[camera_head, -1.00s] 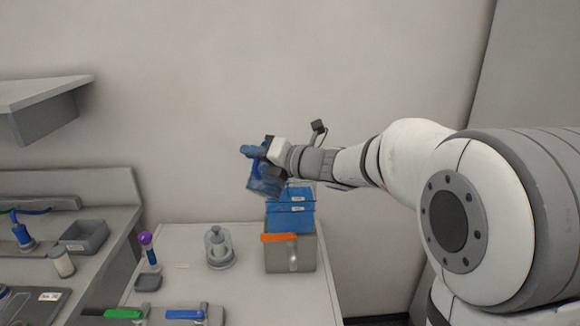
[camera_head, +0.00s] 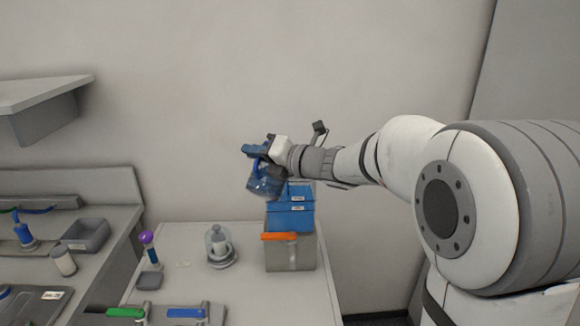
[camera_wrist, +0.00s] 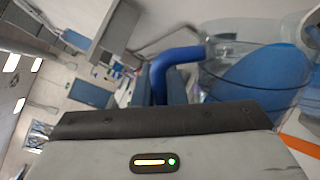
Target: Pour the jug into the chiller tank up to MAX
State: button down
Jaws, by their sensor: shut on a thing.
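My gripper (camera_head: 258,151) is shut on the handle of a clear jug (camera_head: 265,183), which hangs tilted beside and above the blue tank (camera_head: 290,218). In the wrist view the clear jug (camera_wrist: 212,70) and its blue handle (camera_wrist: 172,66) are at the gripper (camera_wrist: 172,92). Blue shows through the jug's wall there; I cannot tell whether it is liquid in the jug or the tank behind. The blue tank sits on a grey base with an orange lever (camera_head: 279,237). White labels show on its front; the MAX mark is too small to read. No falling stream is visible.
A clear domed vessel (camera_head: 218,247) stands left of the tank. A purple-topped stick (camera_head: 148,248) is in a small dark holder farther left. Green and blue levers (camera_head: 186,313) lie at the front. A wall shelf (camera_head: 45,95) juts out at the upper left.

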jog(key=shift+w+r+p, duration=0.15)
jog(key=shift+p, duration=0.25)
dwell(0.3)
jog(key=shift+w+d+r+m+p, duration=0.4)
jog(key=shift+m+p, duration=0.3)
jog(key=shift+p, duration=0.85)
dwell(0.3)
jog(key=shift+a, duration=0.15)
